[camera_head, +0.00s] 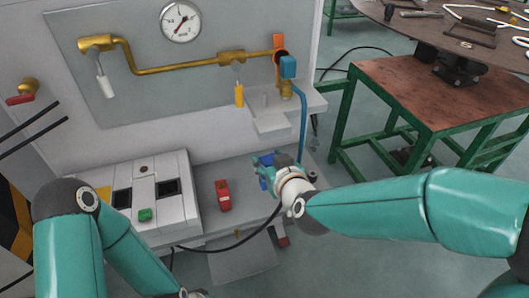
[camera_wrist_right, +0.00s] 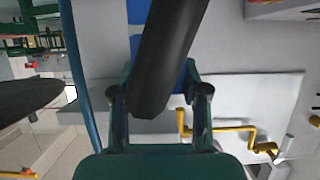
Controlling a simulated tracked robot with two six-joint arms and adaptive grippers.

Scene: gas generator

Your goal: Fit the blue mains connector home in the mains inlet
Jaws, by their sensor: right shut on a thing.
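My right gripper (camera_head: 268,166) is shut on the blue mains connector (camera_head: 263,182) and holds it over the right part of the grey ledge, beside the cabinet. The connector's black cable hangs away to the lower left. In the right wrist view, a thick black part (camera_wrist_right: 168,55) runs between the fingers of my gripper (camera_wrist_right: 160,98), with blue (camera_wrist_right: 187,80) showing behind it. I cannot pick out the mains inlet with certainty, nor tell whether the connector touches anything.
A white control box (camera_head: 174,220) and a red item (camera_head: 222,195) sit on the ledge to the left. Above are brass pipes (camera_head: 175,68), a gauge (camera_head: 181,21) and a blue fitting (camera_head: 288,67) with a hanging blue hose (camera_head: 303,120). A green-framed table (camera_head: 435,90) stands right.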

